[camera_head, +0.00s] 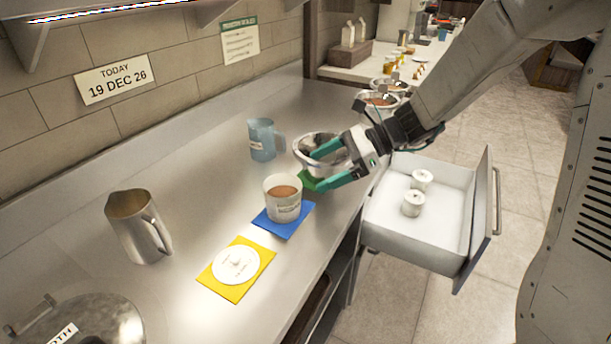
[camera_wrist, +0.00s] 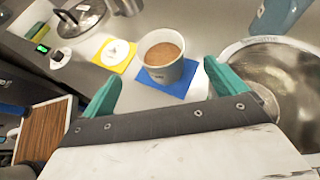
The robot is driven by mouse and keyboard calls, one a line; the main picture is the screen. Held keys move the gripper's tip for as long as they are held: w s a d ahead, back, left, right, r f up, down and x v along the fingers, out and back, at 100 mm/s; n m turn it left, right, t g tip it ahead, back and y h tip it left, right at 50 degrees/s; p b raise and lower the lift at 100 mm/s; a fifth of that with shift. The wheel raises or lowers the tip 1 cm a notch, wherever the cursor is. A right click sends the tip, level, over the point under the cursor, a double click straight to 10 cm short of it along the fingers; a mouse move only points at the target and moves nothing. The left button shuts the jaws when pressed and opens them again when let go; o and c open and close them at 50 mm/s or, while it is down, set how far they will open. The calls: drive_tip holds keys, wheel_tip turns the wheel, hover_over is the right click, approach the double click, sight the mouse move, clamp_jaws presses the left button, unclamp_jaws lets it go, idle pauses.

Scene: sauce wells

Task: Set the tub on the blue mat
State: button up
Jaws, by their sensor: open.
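The tub (camera_head: 283,202) is a white cup-like container with brown sauce in it. It stands upright on the blue mat (camera_head: 291,226), toward the mat's upper left part. In the wrist view the tub (camera_wrist: 162,58) also stands on the blue mat (camera_wrist: 180,88), with mat showing around its near side. My gripper (camera_head: 318,168) is open and empty. Its teal fingers are behind and to the right of the tub, apart from it. In the wrist view the tub lies beyond and between the fingertips (camera_wrist: 160,80).
A blue jug (camera_head: 263,140), a steel pitcher (camera_head: 136,228) and a yellow mat (camera_head: 258,257) with a white lid (camera_head: 236,264) share the counter. An open drawer (camera_head: 425,237) juts out right.

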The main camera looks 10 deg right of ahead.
drive_tip(key=s+d+r+n+h, duration=0.2)
drive_tip(key=s+d+n+h, duration=0.2)
drive_tip(key=s+n, duration=0.2)
drive_tip(key=s+d+r+n+h, duration=0.2)
drive_tip(key=s+d+n+h, duration=0.2)
drive_tip(key=s, duration=0.7)
drive_tip(key=s+d+r+n+h, duration=0.2)
drive_tip(key=s+d+n+h, duration=0.2)
drive_tip(key=s+n, duration=0.4)
drive_tip(key=shift+s+d+r+n+t, duration=0.3)
drive_tip(key=shift+s+d+r+n, duration=0.1)
drive_tip(key=shift+s+d, duration=0.4)
